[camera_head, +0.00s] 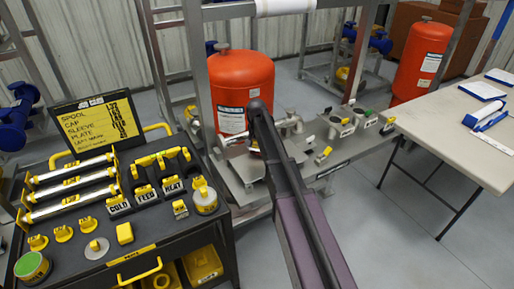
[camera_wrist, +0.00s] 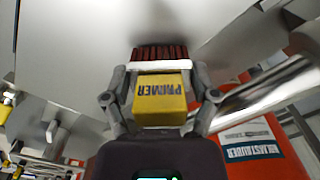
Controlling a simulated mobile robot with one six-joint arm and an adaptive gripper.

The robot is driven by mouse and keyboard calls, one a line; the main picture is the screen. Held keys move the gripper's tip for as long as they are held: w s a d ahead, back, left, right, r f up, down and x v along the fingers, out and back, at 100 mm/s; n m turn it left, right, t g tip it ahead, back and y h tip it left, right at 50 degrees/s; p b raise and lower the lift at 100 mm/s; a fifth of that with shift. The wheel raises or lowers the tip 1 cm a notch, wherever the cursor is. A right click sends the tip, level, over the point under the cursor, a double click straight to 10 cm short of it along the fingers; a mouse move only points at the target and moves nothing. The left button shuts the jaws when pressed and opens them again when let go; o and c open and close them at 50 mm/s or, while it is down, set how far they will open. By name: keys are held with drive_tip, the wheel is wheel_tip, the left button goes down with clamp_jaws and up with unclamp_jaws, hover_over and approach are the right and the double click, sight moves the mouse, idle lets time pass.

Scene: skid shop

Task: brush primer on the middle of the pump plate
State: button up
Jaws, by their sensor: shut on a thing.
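My gripper (camera_wrist: 162,108) is shut on the primer brush (camera_wrist: 160,88), a yellow block marked PRIMER with a white band and dark red bristles. The bristles point at a broad bare grey plate surface (camera_wrist: 75,40) in the wrist view, with a dark shadow by their tips. I cannot tell whether they touch it. In the head view my arm reaches over the skid to the grey pump plate (camera_head: 240,168); the arm hides most of the gripper and brush there. No primer patch can be made out.
An orange tank (camera_head: 240,85) stands just behind the plate and also shows in the wrist view (camera_wrist: 265,140). Labelled fittings (camera_head: 340,125) sit on the skid to the right. A black cart (camera_head: 140,225) with yellow-handled parts is at left, a table (camera_head: 455,125) at right.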

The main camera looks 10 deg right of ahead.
sight(261, 159)
drive_tip(key=shift+f, duration=0.25)
drive_tip(key=shift+s, duration=0.15)
drive_tip(key=shift+s+d+r, duration=0.1)
drive_tip(key=shift+s+d, duration=0.15)
drive_tip(key=shift+s, duration=0.5)
drive_tip(key=shift+s+d, duration=0.25)
drive_tip(key=shift+s, duration=0.45)
drive_tip(key=shift+s+d, duration=0.3)
drive_tip(key=shift+s, duration=0.5)
drive_tip(key=shift+s+d, duration=0.25)
drive_tip(key=shift+s, duration=0.55)
drive_tip(key=shift+s, duration=0.1)
drive_tip(key=shift+s+d+f+b, duration=0.15)
drive_tip(key=shift+s+d, duration=0.1)
drive_tip(key=shift+s, duration=0.55)
drive_tip(key=shift+s+d+f+b, duration=0.15)
drive_tip(key=shift+s+d, duration=0.1)
drive_tip(key=shift+s, duration=0.5)
drive_tip(key=shift+r, duration=0.1)
